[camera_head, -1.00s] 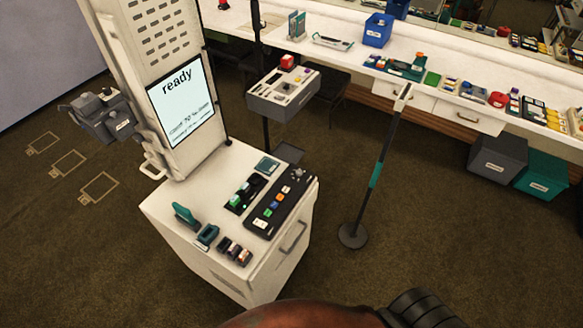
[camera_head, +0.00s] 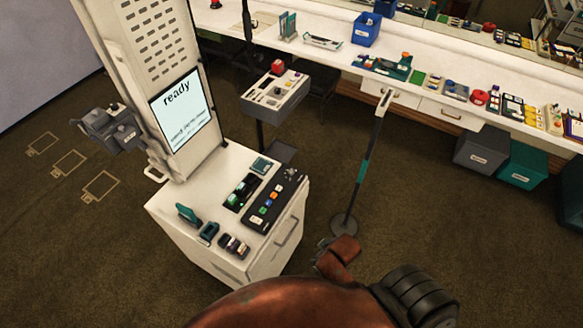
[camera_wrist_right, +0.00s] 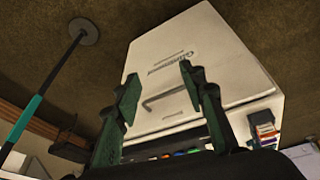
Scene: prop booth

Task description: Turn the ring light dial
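A black control panel (camera_head: 268,202) with coloured buttons lies on the white cabinet's top. A small knob (camera_head: 291,175) stands at its far end; I cannot tell for sure that it is the ring light dial. My right gripper (camera_wrist_right: 158,82) shows in the right wrist view with its two dark green fingers apart and nothing between them. It faces the cabinet's front, below the panel, whose coloured buttons (camera_wrist_right: 180,154) show low between the fingers. In the head view only reddish-brown and dark links of my arm show at the bottom. My left gripper is not in view.
The white cabinet (camera_head: 265,258) has a drawer handle and a tall column with a "ready" screen (camera_head: 181,107). A black-and-green pole (camera_head: 363,165) stands to its right. A grey box (camera_head: 274,95) on a stand is behind. A long counter (camera_head: 330,58) runs along the back.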

